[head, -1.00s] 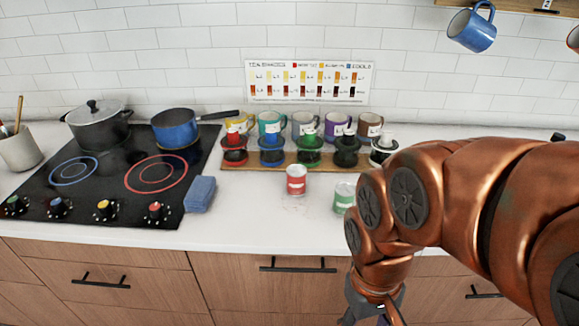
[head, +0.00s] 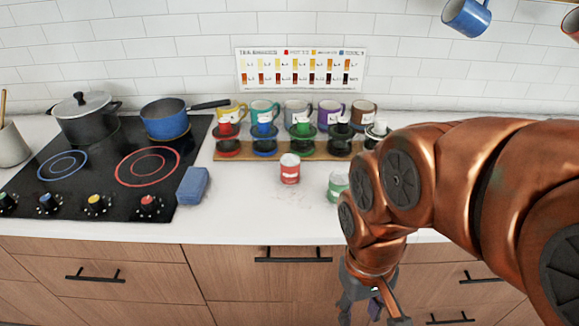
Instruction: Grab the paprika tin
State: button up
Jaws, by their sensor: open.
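A red tin with a pale lid and a white label (head: 289,170) stands upright on the white counter, in front of the wooden rack. A green tin (head: 337,187) stands to its right, partly hidden behind my arm. The labels are too small to read, so I cannot tell for certain which is paprika. My gripper (head: 372,314) hangs low at the bottom of the view, in front of the counter and below its top. It is open and apart from both tins. Its fingertips are partly cut off by the frame edge.
A wooden rack (head: 222,154) holds several coloured drippers, with several mugs behind. A blue sponge (head: 193,186) lies beside the black stove (head: 100,170), which bears a grey pot (head: 86,120) and a blue pan (head: 166,120).

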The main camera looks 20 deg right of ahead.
aim_at(291, 162)
jog(key=z, duration=3.1)
jog(key=k, duration=2.5)
jog(key=u, duration=1.95)
jog(key=i, duration=0.95)
